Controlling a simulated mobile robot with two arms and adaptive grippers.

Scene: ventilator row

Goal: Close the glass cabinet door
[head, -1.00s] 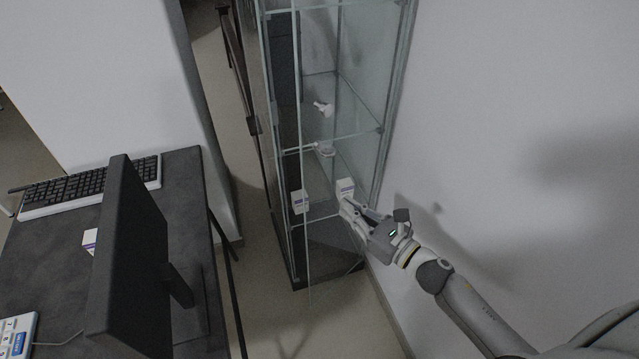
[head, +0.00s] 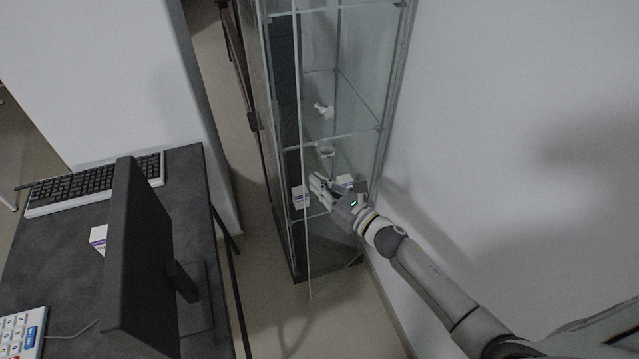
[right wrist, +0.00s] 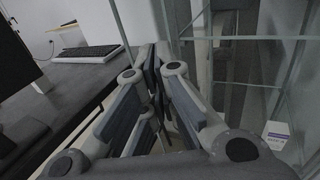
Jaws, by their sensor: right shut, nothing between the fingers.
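The tall glass cabinet (head: 393,85) stands against the wall in the head view. Its glass door (head: 307,250) appears slightly ajar; its free vertical edge stands a little forward of the dark base. My right gripper (head: 316,184) is shut and empty, at the height of the lower shelf, with its fingertips close to the door's edge. I cannot tell whether it touches the glass. In the right wrist view the shut fingers (right wrist: 155,58) point toward glass edges. My left gripper is not in view.
White boxes (head: 300,197) and small white items (head: 322,110) stand on the cabinet shelves. A dark desk (head: 60,235) with a monitor (head: 138,265) and keyboard (head: 95,185) is at left. Floor is free between desk and cabinet. A bare wall (head: 530,120) is at right.

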